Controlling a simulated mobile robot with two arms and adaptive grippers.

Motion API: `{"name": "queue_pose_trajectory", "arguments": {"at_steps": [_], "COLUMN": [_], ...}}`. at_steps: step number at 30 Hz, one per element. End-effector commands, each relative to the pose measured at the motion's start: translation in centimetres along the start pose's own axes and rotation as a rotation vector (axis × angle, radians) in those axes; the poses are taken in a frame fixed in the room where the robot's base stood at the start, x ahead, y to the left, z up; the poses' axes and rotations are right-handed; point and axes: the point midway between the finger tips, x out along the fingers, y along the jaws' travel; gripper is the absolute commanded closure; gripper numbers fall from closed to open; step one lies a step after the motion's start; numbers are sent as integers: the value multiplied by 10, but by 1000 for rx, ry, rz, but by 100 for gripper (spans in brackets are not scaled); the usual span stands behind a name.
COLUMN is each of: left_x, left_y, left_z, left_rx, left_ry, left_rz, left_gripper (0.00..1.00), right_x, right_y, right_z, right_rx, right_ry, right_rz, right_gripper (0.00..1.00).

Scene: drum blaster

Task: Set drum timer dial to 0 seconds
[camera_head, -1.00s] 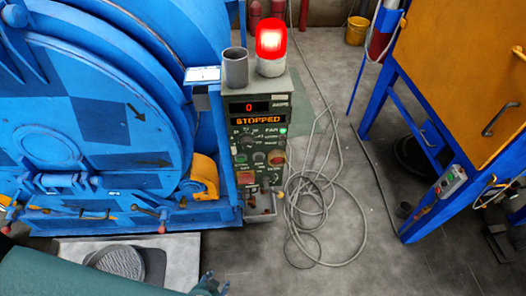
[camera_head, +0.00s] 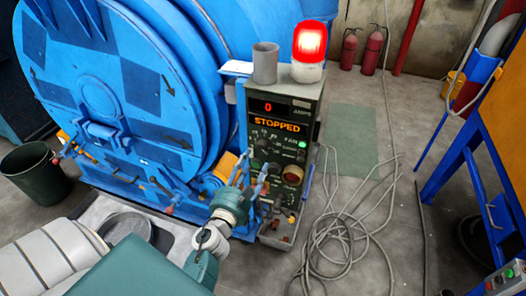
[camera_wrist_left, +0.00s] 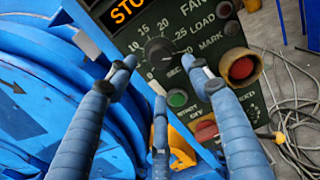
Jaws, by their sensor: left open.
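The control panel (camera_head: 284,125) is a dark green box beside the blue drum (camera_head: 120,80). Its display (camera_head: 276,107) reads a red 0, with orange STOPPED (camera_head: 277,126) below. My left gripper (camera_head: 250,176) is in front of the panel's left lower part. In the left wrist view its blue fingers (camera_wrist_left: 160,78) are open and spread around the dial's front, with no clear contact. My right gripper is out of view.
A green button (camera_wrist_left: 177,98) and red buttons (camera_wrist_left: 241,68) sit near the dial. A lit red beacon (camera_head: 309,45) and grey cup (camera_head: 265,63) stand on the panel. Coiled cable (camera_head: 345,235) lies on the floor at right. A dark bin (camera_head: 35,172) stands at left.

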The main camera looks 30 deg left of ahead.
Motion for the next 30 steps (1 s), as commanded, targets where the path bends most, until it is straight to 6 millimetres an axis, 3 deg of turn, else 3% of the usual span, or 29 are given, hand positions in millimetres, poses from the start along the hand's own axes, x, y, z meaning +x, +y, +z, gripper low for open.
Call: {"name": "queue_pose_trajectory", "arguments": {"at_steps": [3,10,15,23,30], "left_x": [26,61,71,72,72], "left_y": [0,0,-1,0,-1], "left_z": [3,1,0,-1,-1], "left_rx": [-2,-4,-4,-4,-4], "left_ry": [-2,0,0,1,2], "left_rz": [0,0,0,0,0], "left_gripper": [50,50,50,50,94], "right_x": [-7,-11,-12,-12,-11], "right_y": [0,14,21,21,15], "right_z": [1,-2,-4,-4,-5], "right_rx": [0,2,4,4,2], "right_ry": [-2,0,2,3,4], "right_rz": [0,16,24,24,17], "right_gripper": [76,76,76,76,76]}}
